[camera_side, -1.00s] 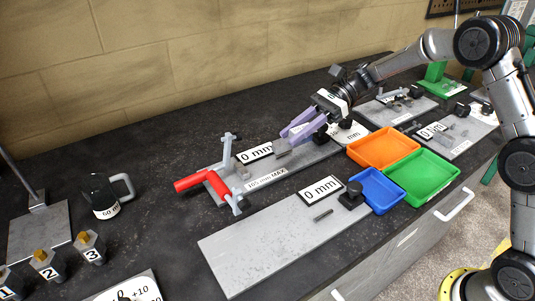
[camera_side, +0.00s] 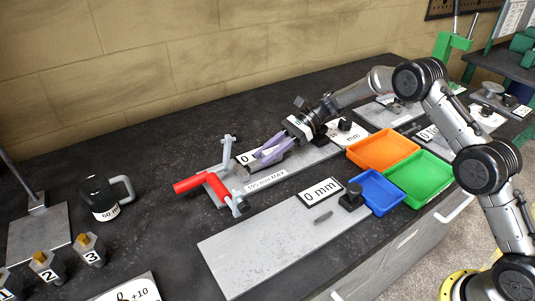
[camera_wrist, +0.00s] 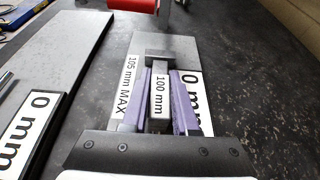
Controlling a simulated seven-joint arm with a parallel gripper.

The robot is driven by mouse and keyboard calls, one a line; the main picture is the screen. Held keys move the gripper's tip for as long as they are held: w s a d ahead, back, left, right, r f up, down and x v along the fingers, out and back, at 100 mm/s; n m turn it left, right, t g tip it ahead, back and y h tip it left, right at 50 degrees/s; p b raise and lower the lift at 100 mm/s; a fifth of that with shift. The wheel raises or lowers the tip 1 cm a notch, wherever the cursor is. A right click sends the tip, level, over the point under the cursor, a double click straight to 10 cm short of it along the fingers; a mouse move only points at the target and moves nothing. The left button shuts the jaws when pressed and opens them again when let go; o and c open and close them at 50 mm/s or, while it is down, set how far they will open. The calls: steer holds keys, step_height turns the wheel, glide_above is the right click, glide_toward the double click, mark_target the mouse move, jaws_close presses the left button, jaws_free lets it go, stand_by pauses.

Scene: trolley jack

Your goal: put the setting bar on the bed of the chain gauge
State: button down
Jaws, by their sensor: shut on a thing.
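The setting bar (camera_wrist: 160,98), a grey block marked "100 mm", is between the purple fingers of my gripper (camera_wrist: 160,75) in the wrist view. The gripper (camera_side: 262,158) is shut on it and points down and left over the chain gauge. The chain gauge is a long grey plate with a red T-shaped handle (camera_side: 208,183) at its left end; its bed (camera_wrist: 183,45) carries a "105 mm MAX" label. The bar lies along the bed in the wrist view. In the side view the fingers mostly hide the bar, and I cannot tell whether it touches the bed.
A second grey plate (camera_side: 260,245) with a "0 mm" card (camera_side: 321,192) and a small loose bar (camera_side: 323,217) lies in front. Orange (camera_side: 382,148), blue (camera_side: 377,190) and green (camera_side: 420,175) trays stand to the right. A dark mug (camera_side: 100,197) is at left.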

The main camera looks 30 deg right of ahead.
steer(key=shift+f, duration=0.2)
steer(key=c, duration=0.7)
jaws_free()
steer(key=shift+d+r, duration=0.2)
steer(key=shift+d, duration=0.1)
steer(key=v, duration=1.1)
steer(key=shift+d, duration=0.2)
